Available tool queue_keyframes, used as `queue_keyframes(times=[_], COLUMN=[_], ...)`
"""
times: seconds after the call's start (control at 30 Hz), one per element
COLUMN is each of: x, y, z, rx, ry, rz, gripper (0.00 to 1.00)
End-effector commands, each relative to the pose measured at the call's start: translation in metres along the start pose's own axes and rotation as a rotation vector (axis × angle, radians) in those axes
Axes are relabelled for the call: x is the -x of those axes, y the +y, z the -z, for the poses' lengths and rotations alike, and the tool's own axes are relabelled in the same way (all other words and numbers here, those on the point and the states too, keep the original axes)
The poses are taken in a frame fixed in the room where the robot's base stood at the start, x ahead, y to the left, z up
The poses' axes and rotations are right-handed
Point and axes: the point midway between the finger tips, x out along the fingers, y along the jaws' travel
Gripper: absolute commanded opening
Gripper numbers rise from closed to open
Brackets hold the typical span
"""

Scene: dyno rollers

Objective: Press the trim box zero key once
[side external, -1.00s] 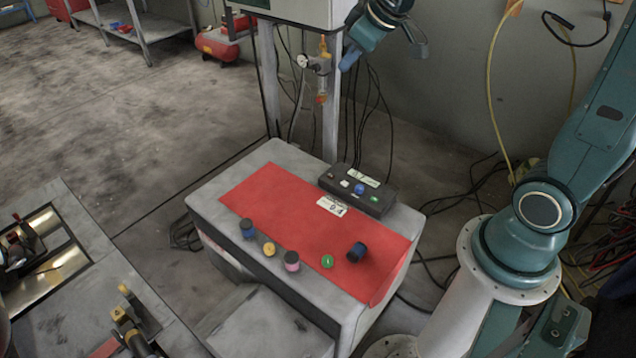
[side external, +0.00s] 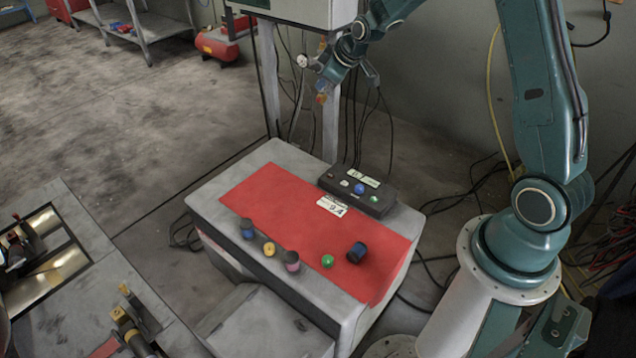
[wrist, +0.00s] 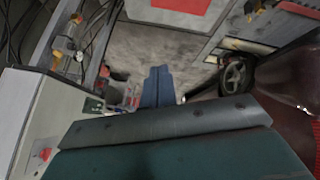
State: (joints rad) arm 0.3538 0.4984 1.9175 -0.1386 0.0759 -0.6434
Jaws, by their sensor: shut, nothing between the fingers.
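The trim box (side external: 357,191) is a low black box with a few coloured keys and a white label. It stands at the back right of the red mat. A blue key (side external: 360,188) and a white key (side external: 345,183) show on its top; the lettering is too small to tell which key is zero. My gripper (side external: 322,87) is shut and empty, high above and behind the trim box, in front of the air regulator. In the wrist view my gripper's blue fingers (wrist: 158,72) are together. I cannot make out the trim box in that view.
The red mat (side external: 290,210) covers a grey cart top. A post and hanging cables rise behind the cart. A grey cabinet hangs above.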

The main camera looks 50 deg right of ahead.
Motion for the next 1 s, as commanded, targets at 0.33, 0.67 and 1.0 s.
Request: queue_keyframes(times=[0.33, 0.67, 1.0], x=[-0.072, -0.136, -0.196], y=[0.024, 0.040, 0.048], z=[-0.032, -0.073, -0.128], rx=[0.040, 0.076, 0.110], ry=[0.014, 0.027, 0.034], rz=[-0.028, -0.061, -0.101], gripper=[0.00, 0.00, 0.00])
